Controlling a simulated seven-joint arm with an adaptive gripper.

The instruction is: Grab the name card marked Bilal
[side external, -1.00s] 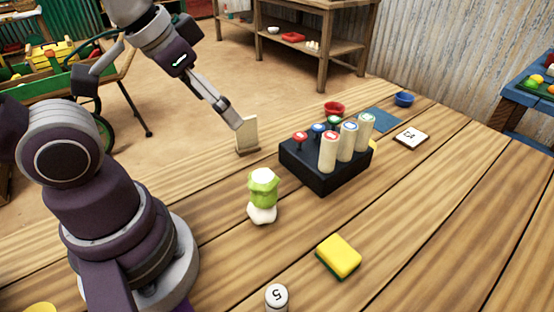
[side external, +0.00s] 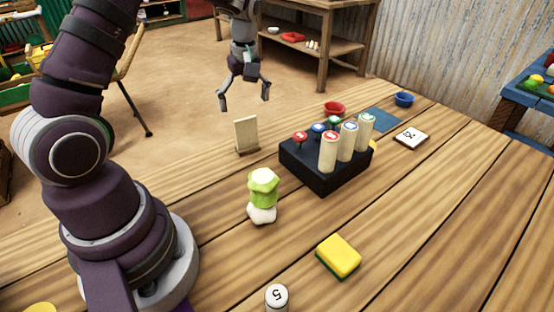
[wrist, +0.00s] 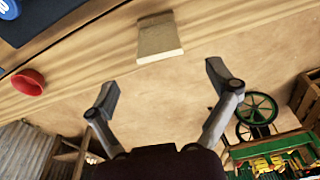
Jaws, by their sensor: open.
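A cream card (side external: 246,132) stands upright in a small base at the table's far edge, left of the black block. In the wrist view the card (wrist: 158,38) shows at the top, beyond my fingertips. No name is readable on it, so I cannot tell whether it says Bilal. My gripper (side external: 245,102) is open and empty, above the card in the side view and apart from it. In the wrist view my gripper (wrist: 160,85) has its two fingers spread wide with nothing between them.
A black block (side external: 318,178) holds several coloured pegs and cream cylinders. A green-and-white figure (side external: 263,193), a yellow sponge (side external: 339,255), a numbered white cylinder (side external: 276,297), a red bowl (side external: 334,108), a blue bowl (side external: 404,99) and a marked tile (side external: 411,137) are on the table.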

